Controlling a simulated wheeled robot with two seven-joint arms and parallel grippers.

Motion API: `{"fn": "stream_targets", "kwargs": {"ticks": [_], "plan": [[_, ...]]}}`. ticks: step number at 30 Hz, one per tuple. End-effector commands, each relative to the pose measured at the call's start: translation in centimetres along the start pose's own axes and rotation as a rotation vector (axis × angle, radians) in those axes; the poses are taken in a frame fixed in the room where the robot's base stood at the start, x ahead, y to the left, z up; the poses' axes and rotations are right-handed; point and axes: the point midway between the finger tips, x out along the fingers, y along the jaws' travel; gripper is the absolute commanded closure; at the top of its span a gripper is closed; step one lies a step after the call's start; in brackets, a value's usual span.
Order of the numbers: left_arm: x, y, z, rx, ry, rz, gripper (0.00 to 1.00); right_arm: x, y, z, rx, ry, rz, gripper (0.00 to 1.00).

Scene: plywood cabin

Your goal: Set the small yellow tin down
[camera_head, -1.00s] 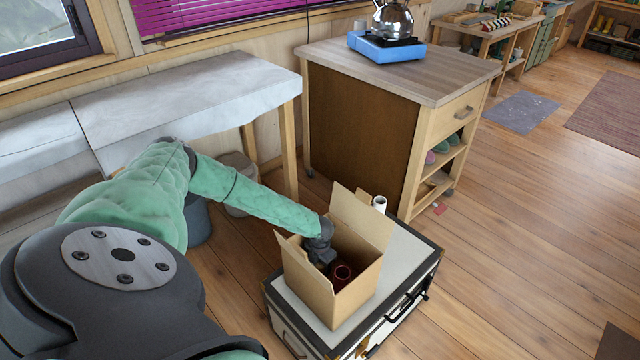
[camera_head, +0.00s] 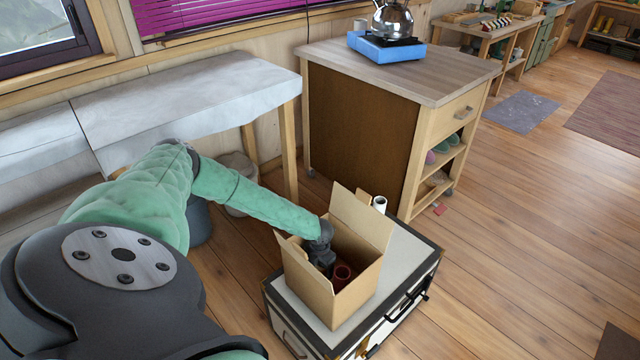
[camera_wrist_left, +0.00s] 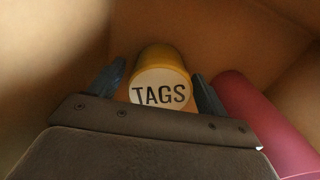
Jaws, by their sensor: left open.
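The small yellow tin (camera_wrist_left: 161,80), with a white face reading "TAGS", is inside the open cardboard box (camera_head: 318,287). In the left wrist view it lies between the two fingers of my left gripper (camera_wrist_left: 158,92), which are open with a gap on each side. In the head view my left gripper (camera_head: 322,262) reaches down into the box, and its fingertips and the tin are hidden behind the box wall. My right gripper is not in view.
A red cylinder (camera_head: 342,276) stands in the box beside my gripper, close to the right finger in the wrist view (camera_wrist_left: 258,120). The box sits on a white, black-edged chest (camera_head: 407,262). A white roll (camera_head: 380,204) stands behind the box. A wooden cabinet (camera_head: 365,130) is beyond.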

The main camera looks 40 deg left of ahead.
Motion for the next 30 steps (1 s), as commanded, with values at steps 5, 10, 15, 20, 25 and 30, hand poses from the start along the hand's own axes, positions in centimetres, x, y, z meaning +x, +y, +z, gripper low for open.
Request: {"fn": "stream_targets", "kwargs": {"ticks": [5, 10, 15, 20, 25, 30], "plan": [[-2.2, 0.1, 0.0, -0.001, -0.001, -0.001, 0.23, -0.1, -0.1, -0.1, 0.001, 0.011, -0.004, 0.64], [-5.5, 0.0, 0.0, 0.000, -0.002, -0.002, 0.23, 0.7, -0.3, -0.1, -0.003, 0.022, -0.011, 0.64], [-8.7, 0.0, 0.0, 0.000, -0.002, -0.001, 0.23, 1.7, -0.4, 0.2, -0.012, 0.023, -0.014, 0.64], [-10.8, 0.0, 0.0, 0.000, -0.001, -0.001, 0.23, 1.9, -0.5, 0.1, -0.020, 0.033, -0.017, 0.64], [-11.9, 0.0, 0.0, 0.000, 0.000, 0.000, 0.23, 2.0, -0.9, -0.1, -0.023, 0.039, -0.024, 0.64], [-12.1, 0.0, 0.0, 0.000, 0.000, 0.000, 0.23, 2.0, -1.1, -0.4, -0.019, 0.045, -0.028, 0.64]]}}
